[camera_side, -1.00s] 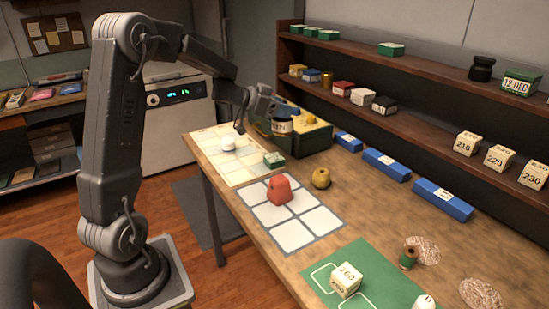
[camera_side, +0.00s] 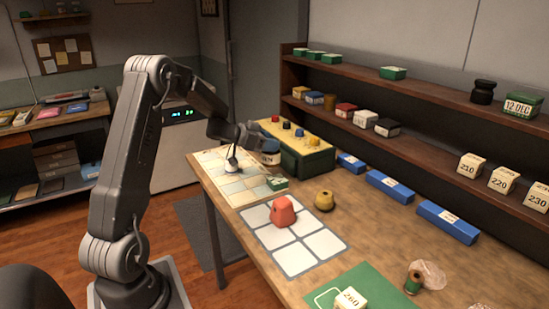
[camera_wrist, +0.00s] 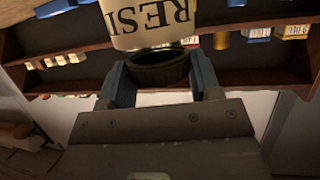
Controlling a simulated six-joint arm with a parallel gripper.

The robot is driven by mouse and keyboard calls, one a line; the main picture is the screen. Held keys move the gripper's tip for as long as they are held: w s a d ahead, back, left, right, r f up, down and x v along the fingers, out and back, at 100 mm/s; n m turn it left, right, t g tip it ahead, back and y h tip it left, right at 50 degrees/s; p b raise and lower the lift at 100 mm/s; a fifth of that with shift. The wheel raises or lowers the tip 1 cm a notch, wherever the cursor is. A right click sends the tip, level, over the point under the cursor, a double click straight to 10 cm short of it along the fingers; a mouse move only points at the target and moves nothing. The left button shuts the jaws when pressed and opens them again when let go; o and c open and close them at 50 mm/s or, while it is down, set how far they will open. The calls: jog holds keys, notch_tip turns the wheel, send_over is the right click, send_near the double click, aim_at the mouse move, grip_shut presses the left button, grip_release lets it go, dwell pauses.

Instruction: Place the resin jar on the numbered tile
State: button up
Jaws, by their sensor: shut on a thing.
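My gripper (camera_wrist: 160,75) is shut on the resin jar (camera_wrist: 152,24). In the wrist view the jar has a cream label, whose letters "RESI" appear upside down, and a dark end between the two blue fingers. In the side view the jar (camera_side: 270,158) shows as a small dark shape at my gripper (camera_side: 258,145), in front of the yellow-topped green box. A pale mat of square tiles (camera_side: 254,195) lies below and to the left. A second grid of white tiles (camera_side: 312,252) is nearer. No number is readable on either grid.
A red object (camera_side: 283,212) stands on the nearer white grid, and a small green box (camera_side: 277,183) on the pale mat. A yellow knob-shaped piece (camera_side: 324,201) and blue boxes (camera_side: 390,186) lie to the right. The green box (camera_side: 300,155) stands behind the jar.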

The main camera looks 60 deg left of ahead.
aim_at(274, 156)
jog(key=shift+w+d+f, duration=0.25)
jog(key=shift+w, duration=0.2)
jog(key=shift+w+d+f, duration=0.25)
jog(key=shift+w, duration=0.15)
jog(key=shift+f, duration=2.1)
jog(key=shift+f, duration=0.1)
jog(key=o, duration=1.1)
